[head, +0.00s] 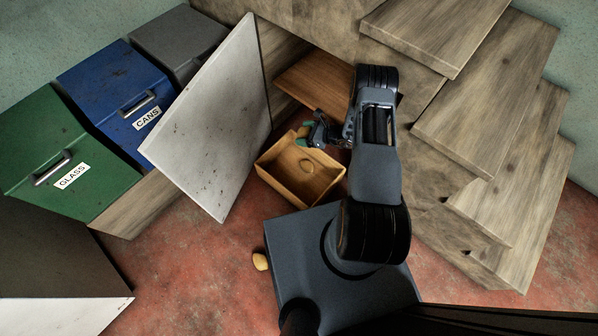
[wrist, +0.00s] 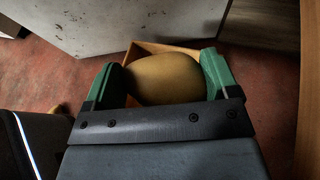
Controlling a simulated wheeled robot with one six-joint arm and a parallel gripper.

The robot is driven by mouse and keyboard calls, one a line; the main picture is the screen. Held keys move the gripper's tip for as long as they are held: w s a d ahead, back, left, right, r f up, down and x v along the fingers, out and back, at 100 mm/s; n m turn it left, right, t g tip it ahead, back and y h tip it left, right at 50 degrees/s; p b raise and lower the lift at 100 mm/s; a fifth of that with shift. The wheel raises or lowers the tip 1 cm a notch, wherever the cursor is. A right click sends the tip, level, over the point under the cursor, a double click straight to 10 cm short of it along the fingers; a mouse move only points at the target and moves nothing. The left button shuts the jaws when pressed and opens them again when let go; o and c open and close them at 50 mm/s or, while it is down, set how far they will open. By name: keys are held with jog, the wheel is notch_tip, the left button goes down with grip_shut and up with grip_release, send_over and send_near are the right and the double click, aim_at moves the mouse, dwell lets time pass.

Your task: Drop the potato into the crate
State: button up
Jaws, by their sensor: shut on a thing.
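My gripper (head: 308,138) is shut on a potato (wrist: 165,79), which sits between the green fingers in the wrist view. In the head view the held potato is mostly hidden by the fingers, near the crate's far edge. The open wooden crate (head: 278,187) stands on the floor, and part of its rim (wrist: 142,47) shows behind the held potato in the wrist view. A further potato (head: 261,262) lies on the floor beside my base.
An open pale door (head: 215,120) stands left of the crate, with a wooden shelf (head: 315,82) behind. Green GLASS (head: 70,150) and blue CANS (head: 115,100) bins are at the left. Wooden steps (head: 480,130) rise at the right. Red floor is clear at lower left.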

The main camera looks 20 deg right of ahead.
jog(key=s+a+f+b, duration=0.1)
jog(key=s+f, duration=0.1)
jog(key=f, duration=0.6)
jog(key=s+f+b, duration=0.2)
jog(key=f, duration=0.7)
jog(key=shift+s+a, duration=0.4)
jog(key=o, duration=0.9)
jog(key=shift+c, duration=0.2)
jog(key=p+v, duration=0.1)
jog(key=v, duration=0.6)
jog(key=shift+d+p, duration=0.2)
jog(key=shift+p, duration=0.2)
jog(key=shift+s+r, duration=0.15)
jog(key=shift+s, duration=0.05)
